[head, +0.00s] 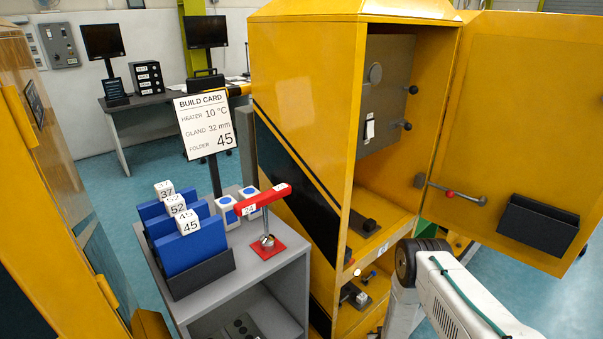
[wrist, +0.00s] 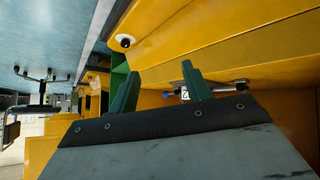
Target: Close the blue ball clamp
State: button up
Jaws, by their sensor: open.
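In the wrist view, a small blue ball (wrist: 168,95) shows low between the green fingers of my gripper (wrist: 160,70). A white tag and a metallic rod lie to its right against the yellow cabinet, partly hidden by the right finger. I take this to be the blue ball clamp; I cannot tell its lever's angle. My gripper is open, with nothing seen held between the fingers. Whether they are around the ball or short of it is unclear. In the head view my wrist stands before the cabinet's lower right, and the fingers are not clearly visible.
The yellow cabinet (head: 292,75) has its door (head: 522,95) swung open at right, carrying a red ball lever (head: 450,194) and a black bin (head: 538,226). A grey box (head: 385,85) with black knobs sits inside. A grey cart (head: 268,268) holds blue folders and a red handle.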

jog(key=s+a+r+g+y, duration=0.1)
jog(key=s+r+g, duration=0.3)
jog(key=r, duration=1.2)
jog(key=s+a+r+g+y, duration=0.15)
jog(key=s+r+g, duration=0.3)
jog(key=r, duration=1.15)
jog(key=s+a+r+g, duration=0.25)
jog(key=s+r, duration=0.25)
jog(key=r, duration=1.1)
jog(key=s+r+t, duration=0.3)
jog(key=s+r, duration=2.2)
jog(key=r, duration=0.3)
jog(key=shift+s+d+r, duration=0.25)
jog(key=shift+d, duration=0.2)
jog(key=shift+s+r+h, duration=0.1)
jog(key=shift+r+h, duration=0.15)
jog(key=c, duration=0.6)
jog(key=shift+c, duration=0.2)
